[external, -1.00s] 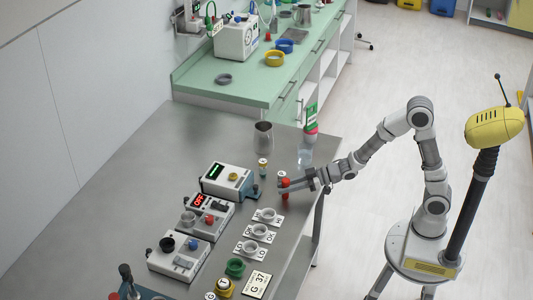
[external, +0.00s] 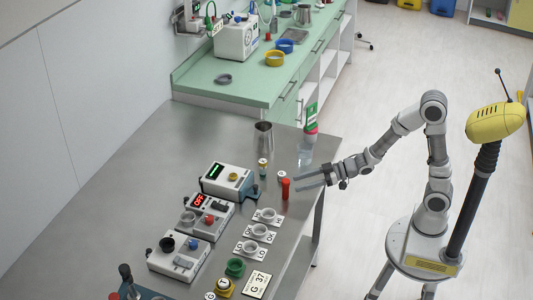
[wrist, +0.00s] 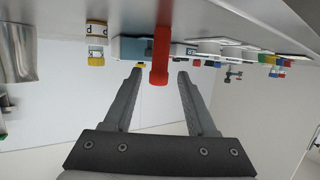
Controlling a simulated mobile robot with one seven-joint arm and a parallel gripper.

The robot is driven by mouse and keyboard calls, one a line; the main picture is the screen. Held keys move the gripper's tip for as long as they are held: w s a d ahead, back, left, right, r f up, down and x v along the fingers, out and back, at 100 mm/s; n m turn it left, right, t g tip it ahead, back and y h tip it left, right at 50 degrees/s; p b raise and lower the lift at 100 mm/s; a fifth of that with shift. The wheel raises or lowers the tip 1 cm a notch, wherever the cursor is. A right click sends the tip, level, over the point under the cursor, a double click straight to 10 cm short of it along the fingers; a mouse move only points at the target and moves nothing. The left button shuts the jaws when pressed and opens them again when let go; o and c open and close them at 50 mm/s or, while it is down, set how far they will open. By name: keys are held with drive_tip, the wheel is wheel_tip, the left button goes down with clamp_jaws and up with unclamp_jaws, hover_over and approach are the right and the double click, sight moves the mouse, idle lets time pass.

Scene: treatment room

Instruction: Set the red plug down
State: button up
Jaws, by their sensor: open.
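The red plug (external: 285,189) stands upright on the grey metal table (external: 150,190), near its right edge. In the wrist view the red plug (wrist: 160,55) shows ahead of my gripper, centred between the fingers in the picture. My gripper (external: 310,183) is open and empty. In the external view its fingers are just to the right of the plug and a little above it, apart from it. Both fingers of my gripper (wrist: 158,85) show in the wrist view with a wide gap between them.
Boxes with displays (external: 228,180) stand left of the plug, and cup holders on white cards (external: 257,232) stand in front. The table's left side is bare.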

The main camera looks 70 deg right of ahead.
drive_tip(key=v, duration=0.3)
drive_tip(key=shift+s+d+f+b, duration=0.1)
drive_tip(key=shift+s+b, duration=0.05)
drive_tip(key=shift+b, duration=0.25)
drive_tip(key=b+v, duration=0.2)
drive_tip(key=b, duration=0.1)
drive_tip(key=shift+b, duration=0.4)
drive_tip(key=shift+s+d+r, duration=0.1)
drive_tip(key=shift+s+r, duration=0.15)
drive_tip(key=shift+d+r, duration=0.1)
drive_tip(key=shift+d, duration=0.1)
drive_tip(key=s+d+r+m+g+h, duration=0.15)
drive_tip(key=s+d+m+h, duration=0.25)
drive_tip(key=s+d+h, duration=0.5)
drive_tip(key=s+a+f+m+g+y, duration=0.1)
drive_tip(key=s+f+g+y, duration=0.1)
drive_tip(key=s+g, duration=0.4)
drive_tip(key=s, duration=0.5)
drive_tip(key=shift+s+a+y, duration=0.2)
drive_tip(key=shift+y, duration=0.1)
drive_tip(key=shift+r, duration=0.1)
